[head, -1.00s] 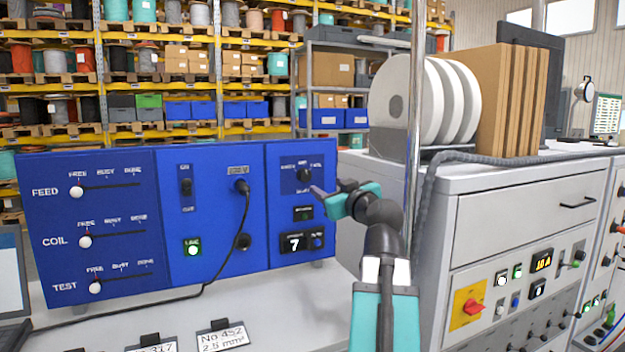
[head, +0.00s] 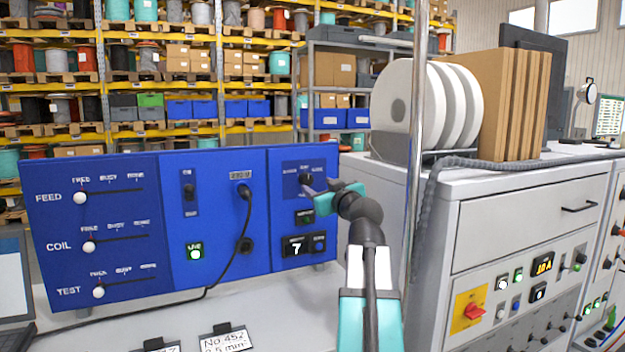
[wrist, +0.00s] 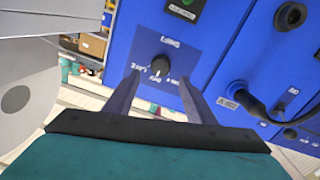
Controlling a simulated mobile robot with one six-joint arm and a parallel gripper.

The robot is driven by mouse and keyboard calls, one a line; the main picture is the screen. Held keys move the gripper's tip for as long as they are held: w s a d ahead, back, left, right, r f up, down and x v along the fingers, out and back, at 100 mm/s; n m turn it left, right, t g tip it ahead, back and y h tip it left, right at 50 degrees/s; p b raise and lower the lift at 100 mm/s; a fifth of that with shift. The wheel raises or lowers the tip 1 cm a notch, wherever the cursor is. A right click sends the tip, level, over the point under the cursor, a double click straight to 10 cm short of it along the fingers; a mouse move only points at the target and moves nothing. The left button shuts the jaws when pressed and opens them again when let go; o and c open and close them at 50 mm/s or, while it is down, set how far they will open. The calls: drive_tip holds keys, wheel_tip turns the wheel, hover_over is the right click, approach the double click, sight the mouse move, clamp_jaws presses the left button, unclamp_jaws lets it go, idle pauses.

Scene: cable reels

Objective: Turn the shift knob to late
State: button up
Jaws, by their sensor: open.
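The shift knob (head: 305,179) is a small dark round knob on the right section of the blue panel (head: 262,225). Small white position labels stand around it, too blurred to read surely. In the wrist view the knob (wrist: 160,66) lies ahead, between the lines of my two fingers. My gripper (head: 319,190) is teal with grey fingers and stands just in front of the knob, at its lower right in the head view. In the wrist view my gripper (wrist: 161,92) is open and empty, with no visible contact with the knob. Which label the knob points at is unclear.
Left on the panel are three sliders with white knobs, FEED (head: 80,198), COIL (head: 89,247) and TEST (head: 98,292). A black cable (head: 243,215) hangs from a socket. A grey cabinet (head: 500,220) with white reels stands right.

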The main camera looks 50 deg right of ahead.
sight(308, 180)
drive_tip(key=shift+p+x, duration=0.95)
drive_tip(key=shift+x, duration=2.45)
drive_tip(key=shift+c, duration=0.4)
